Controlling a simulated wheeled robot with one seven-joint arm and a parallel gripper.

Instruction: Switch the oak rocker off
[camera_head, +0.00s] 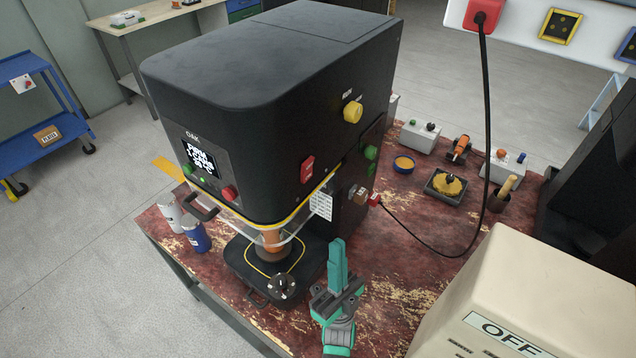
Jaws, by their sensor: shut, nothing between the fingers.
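The machine labelled OAK (270,70) is a large black seamer on the worn red bench. A red rocker switch (307,169) sits on its right side, low and near the front corner, unobstructed. I cannot tell which way the rocker is tipped. The machine's front display (199,158) is lit with white text. My gripper (338,245) has teal fingers that are shut and empty. It is in front of the machine's right side, below the rocker in the picture and apart from it.
A yellow knob (352,111) and a red front button (229,193) are also on the machine. A black cable (487,130) hangs to the bench on the right. A cream box marked OFF (545,285) fills the lower right. Cans (196,236) stand at the left.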

